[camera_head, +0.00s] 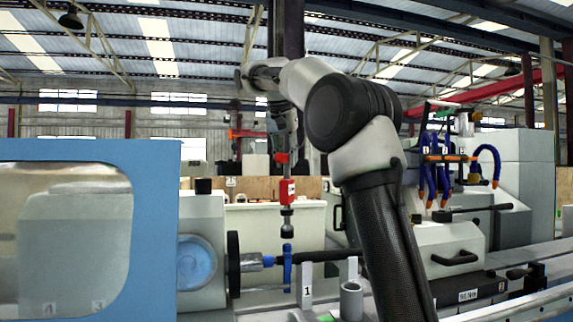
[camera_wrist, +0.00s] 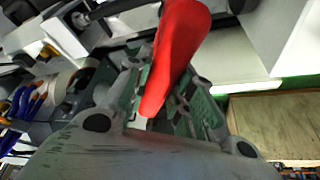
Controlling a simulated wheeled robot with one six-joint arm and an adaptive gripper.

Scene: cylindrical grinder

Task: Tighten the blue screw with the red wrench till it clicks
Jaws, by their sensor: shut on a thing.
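A blue clamp-like part (camera_head: 287,274) sits around the dark horizontal bar, straight below the wrench head. The blue screw seems to be the small blue upright piece (camera_head: 287,248) at its top. The wrench head appears just above it; I cannot tell whether they touch.
The blue machine cover (camera_head: 150,190) stands left, beside the round chuck (camera_head: 234,264). The dark bar (camera_head: 325,256) runs right from the clamp. A white post marked 1 (camera_head: 306,285) and a grey cylinder (camera_head: 351,300) stand close by. Blue hoses (camera_head: 443,180) hang at right.

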